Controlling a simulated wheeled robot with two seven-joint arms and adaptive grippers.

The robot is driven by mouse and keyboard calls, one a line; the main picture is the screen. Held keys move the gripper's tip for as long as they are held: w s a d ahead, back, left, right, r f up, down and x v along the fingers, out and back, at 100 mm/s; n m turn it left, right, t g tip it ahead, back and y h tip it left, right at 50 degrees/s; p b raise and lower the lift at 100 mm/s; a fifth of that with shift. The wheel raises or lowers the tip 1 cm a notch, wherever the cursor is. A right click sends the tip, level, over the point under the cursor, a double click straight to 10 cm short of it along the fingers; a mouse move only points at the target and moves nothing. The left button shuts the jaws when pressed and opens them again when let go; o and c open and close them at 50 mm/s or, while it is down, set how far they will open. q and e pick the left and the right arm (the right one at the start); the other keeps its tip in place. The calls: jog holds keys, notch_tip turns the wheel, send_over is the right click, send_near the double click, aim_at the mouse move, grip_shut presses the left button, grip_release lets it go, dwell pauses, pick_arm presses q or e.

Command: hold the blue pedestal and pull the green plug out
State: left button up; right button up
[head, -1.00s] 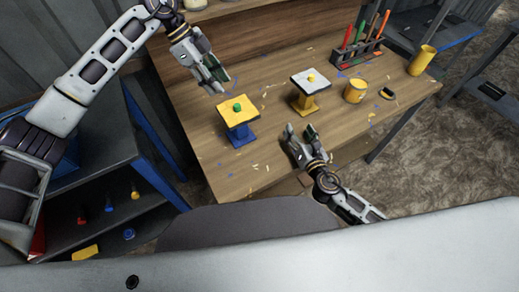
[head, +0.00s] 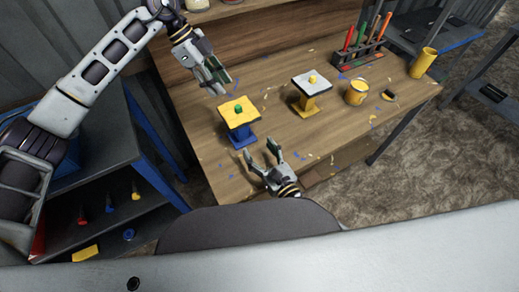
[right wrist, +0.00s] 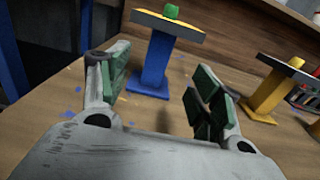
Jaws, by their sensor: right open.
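The blue pedestal (head: 242,136) stands upright on the wooden table with a yellow top plate. The green plug (head: 239,110) sits in the middle of that plate. In the right wrist view the blue pedestal (right wrist: 154,65) and green plug (right wrist: 171,11) are straight ahead, beyond the fingers. My right gripper (head: 262,152) is open and empty, low in front of the pedestal and apart from it. It also shows in the right wrist view (right wrist: 158,92). My left gripper (head: 222,84) is above and behind the plate, apart from the plug; its fingers appear spread with nothing between them.
A yellow pedestal (head: 307,103) with a grey top and yellow plug stands to the right. Beyond it are a yellow can (head: 356,92), a tool rack (head: 362,55) and a yellow cup (head: 423,63). The table's front right is clear.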

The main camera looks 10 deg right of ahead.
aim_at(240, 122)
jog(key=shift+w, duration=0.1)
jog(key=shift+x, duration=6.85)
grip_shut()
